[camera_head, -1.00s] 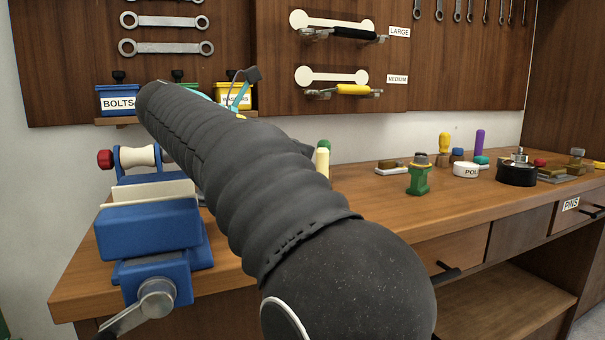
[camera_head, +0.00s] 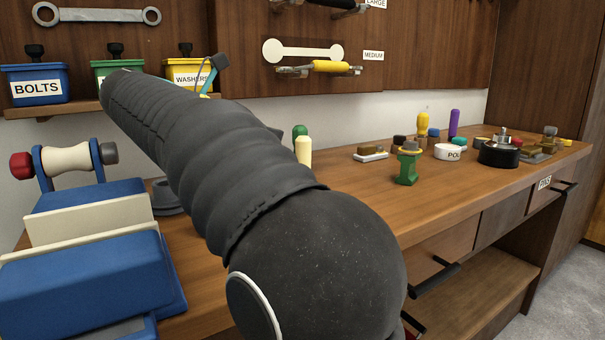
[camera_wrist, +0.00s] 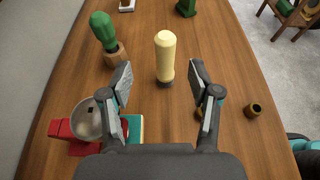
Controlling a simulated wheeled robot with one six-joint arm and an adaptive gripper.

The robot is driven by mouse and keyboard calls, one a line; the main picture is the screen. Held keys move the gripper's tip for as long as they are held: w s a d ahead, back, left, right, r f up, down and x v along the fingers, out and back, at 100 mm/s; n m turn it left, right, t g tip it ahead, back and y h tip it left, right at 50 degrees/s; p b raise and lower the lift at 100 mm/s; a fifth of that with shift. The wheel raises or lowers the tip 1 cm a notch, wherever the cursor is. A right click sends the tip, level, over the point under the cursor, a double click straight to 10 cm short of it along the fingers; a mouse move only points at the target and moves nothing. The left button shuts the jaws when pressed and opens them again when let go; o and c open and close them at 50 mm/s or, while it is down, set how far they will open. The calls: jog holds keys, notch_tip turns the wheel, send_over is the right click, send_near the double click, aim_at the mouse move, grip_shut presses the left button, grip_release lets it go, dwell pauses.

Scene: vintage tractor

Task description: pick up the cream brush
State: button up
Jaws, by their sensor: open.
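The cream brush (camera_wrist: 166,55) stands upright on the wooden bench in the wrist view, with a dark base at its lower end. In the head view the cream brush (camera_head: 303,150) shows just right of my arm, its lower part hidden. My gripper (camera_wrist: 161,82) is open, its two fingers apart with the brush beyond and between them in the picture. Nothing is held. In the head view my gripper is mostly hidden behind my arm; a small teal and grey part (camera_head: 212,73) shows near the bins.
A green-handled tool (camera_wrist: 104,32) stands close left of the brush. A red item with a grey bowl-like part (camera_wrist: 88,118) sits at lower left. A small brass ring (camera_wrist: 253,110) lies at right. A blue vise (camera_head: 95,270) stands at the bench's left.

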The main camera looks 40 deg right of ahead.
aim_at(297, 145)
jog(key=b+x, duration=0.1)
jog(key=x, duration=0.1)
jog(key=b+x, duration=0.2)
jog(key=x, duration=0.1)
jog(key=b+x, duration=0.1)
jog(key=x, duration=0.1)
jog(key=shift+s+d+f, duration=0.25)
jog(key=shift+s+f, duration=0.15)
jog(key=shift+d+b, duration=0.5)
jog(key=shift+d, duration=0.2)
grip_shut()
